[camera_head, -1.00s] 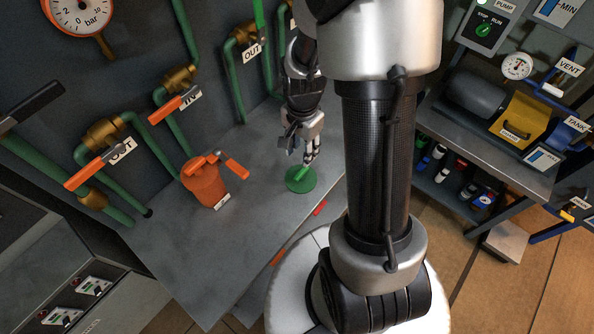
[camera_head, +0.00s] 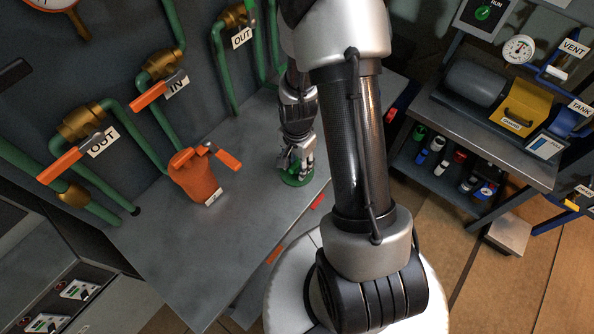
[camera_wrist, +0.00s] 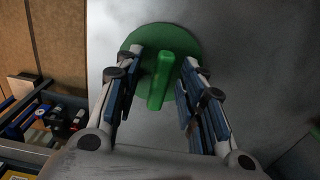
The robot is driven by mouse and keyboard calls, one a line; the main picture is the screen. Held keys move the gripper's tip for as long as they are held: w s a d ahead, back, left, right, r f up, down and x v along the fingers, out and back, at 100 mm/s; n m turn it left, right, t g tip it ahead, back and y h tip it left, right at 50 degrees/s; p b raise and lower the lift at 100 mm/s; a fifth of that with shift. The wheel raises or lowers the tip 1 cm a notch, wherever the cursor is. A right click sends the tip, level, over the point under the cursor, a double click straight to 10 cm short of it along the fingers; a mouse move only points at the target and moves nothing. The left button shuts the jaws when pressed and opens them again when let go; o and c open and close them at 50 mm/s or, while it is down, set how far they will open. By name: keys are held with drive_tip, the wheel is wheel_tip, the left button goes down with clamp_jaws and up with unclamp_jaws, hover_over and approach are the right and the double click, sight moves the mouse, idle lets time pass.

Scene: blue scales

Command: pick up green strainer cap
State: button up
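The green strainer cap (camera_head: 296,180) lies on the grey metal bench, partly hidden behind my gripper in the head view. In the wrist view the cap is a round green disc with a raised bar handle (camera_wrist: 161,80) across its middle. My gripper (camera_head: 297,170) is low over the cap. In the wrist view its two fingers (camera_wrist: 163,72) are open, one on each side of the bar, with a gap visible on both sides. Whether the fingertips touch the disc I cannot tell.
An orange strainer body (camera_head: 194,178) with an orange lever stands on the bench (camera_head: 165,245) left of my gripper. Green pipes with orange-handled valves (camera_head: 150,95) rise behind it. A shelf unit (camera_head: 480,135) with a yellow guard stands at the right, apart from the bench.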

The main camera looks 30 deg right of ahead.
clamp_jaws()
idle(0.4)
idle(0.4)
